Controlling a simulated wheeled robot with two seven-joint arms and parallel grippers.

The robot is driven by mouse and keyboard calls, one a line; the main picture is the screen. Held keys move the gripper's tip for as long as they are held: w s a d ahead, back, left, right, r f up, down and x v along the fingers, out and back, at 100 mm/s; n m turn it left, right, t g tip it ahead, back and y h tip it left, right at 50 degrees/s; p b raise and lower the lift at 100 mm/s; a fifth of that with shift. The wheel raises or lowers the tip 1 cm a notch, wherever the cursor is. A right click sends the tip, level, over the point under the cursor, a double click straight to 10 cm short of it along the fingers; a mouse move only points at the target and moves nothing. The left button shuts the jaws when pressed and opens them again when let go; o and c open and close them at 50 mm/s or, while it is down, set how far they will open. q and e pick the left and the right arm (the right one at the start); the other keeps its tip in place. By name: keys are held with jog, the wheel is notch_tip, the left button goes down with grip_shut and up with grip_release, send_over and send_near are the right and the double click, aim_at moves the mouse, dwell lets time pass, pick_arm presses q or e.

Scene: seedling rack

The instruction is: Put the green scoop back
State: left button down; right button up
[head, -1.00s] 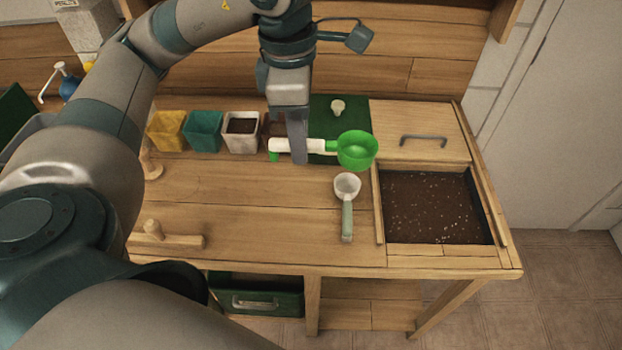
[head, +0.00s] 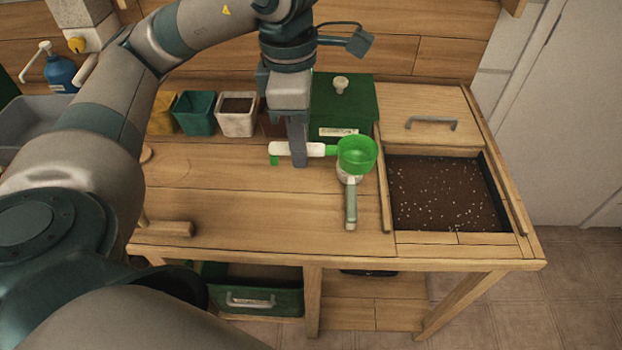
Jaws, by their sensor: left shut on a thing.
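The green scoop has a round green cup (head: 357,153) and a white handle with a green end. My left gripper (head: 299,162) is shut on the handle, with the cup out to the right. In the head view the cup overlaps the white cup of a second scoop (head: 351,205), which lies on the bench with its pale green handle toward the front. I cannot tell the exact height of the green scoop over the bench. My right gripper is not in view.
A green lidded box (head: 343,103) with a pale knob and label stands behind. Yellow, teal (head: 194,110) and white pots (head: 237,121) stand to its left. A soil bin (head: 445,194) is sunk at right. The bench (head: 270,215) is clear at front middle. A green drawer (head: 250,297) is below.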

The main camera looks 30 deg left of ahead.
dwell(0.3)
